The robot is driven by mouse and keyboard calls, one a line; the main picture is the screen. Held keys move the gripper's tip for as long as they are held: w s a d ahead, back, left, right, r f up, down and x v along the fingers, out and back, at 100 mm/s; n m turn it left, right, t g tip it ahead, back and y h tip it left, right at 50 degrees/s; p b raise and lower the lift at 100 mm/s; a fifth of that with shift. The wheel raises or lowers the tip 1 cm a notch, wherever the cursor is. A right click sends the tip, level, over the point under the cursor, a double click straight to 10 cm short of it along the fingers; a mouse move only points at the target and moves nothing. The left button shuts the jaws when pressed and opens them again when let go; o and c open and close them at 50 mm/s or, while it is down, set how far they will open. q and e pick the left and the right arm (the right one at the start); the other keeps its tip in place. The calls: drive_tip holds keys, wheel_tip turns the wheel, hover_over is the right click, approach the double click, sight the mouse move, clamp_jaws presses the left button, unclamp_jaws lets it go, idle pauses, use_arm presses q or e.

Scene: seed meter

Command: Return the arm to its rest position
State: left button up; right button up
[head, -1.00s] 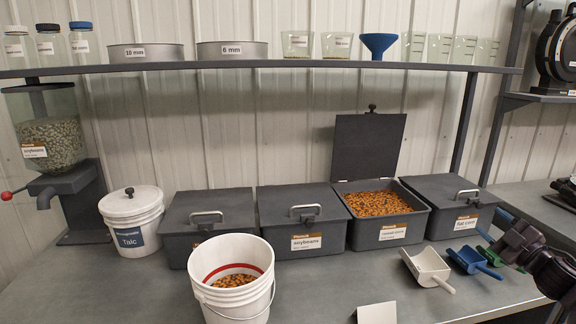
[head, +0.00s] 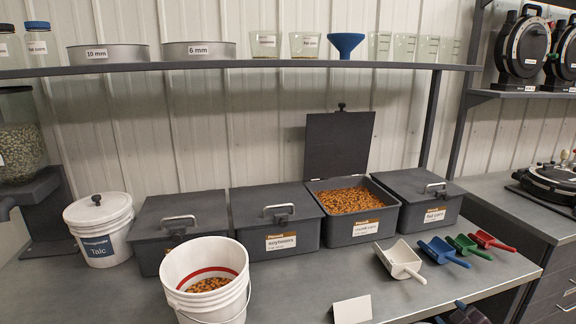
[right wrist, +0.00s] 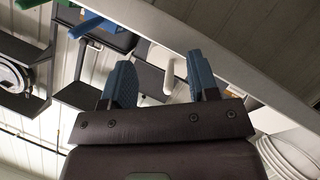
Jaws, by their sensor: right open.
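My right gripper (head: 462,313) shows only in part at the bottom edge of the head view, low by the front edge of the bench and apart from the scoops. In the right wrist view its two blue fingers (right wrist: 161,78) stand apart with nothing held between them. The rest of my right arm is hidden below the head view. My left gripper is not in view.
The grey bench (head: 310,296) holds a white bucket of corn (head: 207,290), a Talc pail (head: 100,235) and several dark bins. The coated corn bin (head: 350,228) has its lid up. White (head: 400,260), blue (head: 443,252), green (head: 467,247) and red scoops (head: 490,239) lie at the right.

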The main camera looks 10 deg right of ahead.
drive_tip(key=s+a+f+m, duration=0.1)
drive_tip(key=s+a+f, duration=0.2)
drive_tip(key=s+a, duration=0.4)
drive_tip(key=s+a+f+m+g+y, duration=0.1)
drive_tip(key=s+a+f+m, duration=0.1)
drive_tip(key=s+a+f, duration=0.2)
drive_tip(key=s+a+f+m+g+y, duration=0.1)
drive_tip(key=s+a+f+m, duration=0.1)
drive_tip(key=s+a, duration=0.8)
drive_tip(key=shift+s+f, duration=0.8)
drive_tip(key=shift+s, duration=0.25)
